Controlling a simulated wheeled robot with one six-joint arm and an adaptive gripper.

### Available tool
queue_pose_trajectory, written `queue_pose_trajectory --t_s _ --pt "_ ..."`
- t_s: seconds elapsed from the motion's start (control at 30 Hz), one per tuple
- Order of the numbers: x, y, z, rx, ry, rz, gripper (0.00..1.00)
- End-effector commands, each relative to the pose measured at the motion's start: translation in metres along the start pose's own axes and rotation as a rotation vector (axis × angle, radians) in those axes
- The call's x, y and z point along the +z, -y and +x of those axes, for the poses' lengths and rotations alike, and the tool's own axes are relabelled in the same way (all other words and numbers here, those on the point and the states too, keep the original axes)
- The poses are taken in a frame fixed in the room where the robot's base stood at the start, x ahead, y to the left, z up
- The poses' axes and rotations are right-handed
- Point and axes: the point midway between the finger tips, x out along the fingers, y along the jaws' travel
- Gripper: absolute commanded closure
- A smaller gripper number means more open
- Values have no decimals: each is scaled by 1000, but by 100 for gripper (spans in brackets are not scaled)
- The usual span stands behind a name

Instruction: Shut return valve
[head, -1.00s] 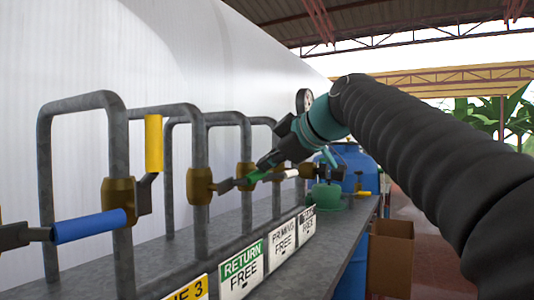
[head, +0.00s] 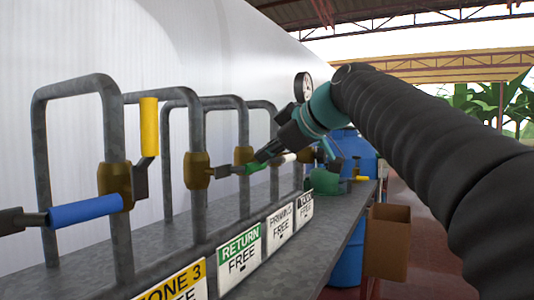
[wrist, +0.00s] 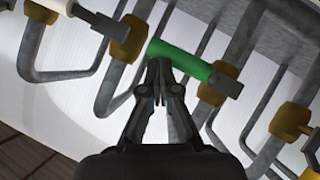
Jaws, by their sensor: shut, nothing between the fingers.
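The return valve has a brass body (head: 197,170) on a grey pipe loop, above the green RETURN label (head: 239,257). Its green lever (head: 245,168) sticks out to the right, roughly level. In the wrist view the green lever (wrist: 180,58) slants across just beyond my fingertips, with its brass body (wrist: 212,86) at the lower right end. My gripper (wrist: 158,66) is shut and empty, its tips at or very near the lever's side. I cannot tell whether they touch. In the head view my gripper (head: 262,155) hides part of the lever's far end.
Neighbouring valves have a yellow upright lever (head: 149,127), a blue lever (head: 85,210) and a white lever (wrist: 75,12). Pipe loops stand close on both sides. A pressure gauge (head: 303,87) and green fitting (head: 323,180) are behind. A brown box (head: 388,242) stands right of the bench.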

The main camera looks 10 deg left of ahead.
Motion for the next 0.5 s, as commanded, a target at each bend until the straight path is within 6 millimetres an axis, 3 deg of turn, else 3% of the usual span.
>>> queue_pose_trajectory --t_s 0.37,0.5 --pt "-24 -20 -25 2 -1 -1 100" --pt "-22 -28 -56 6 1 0 100"
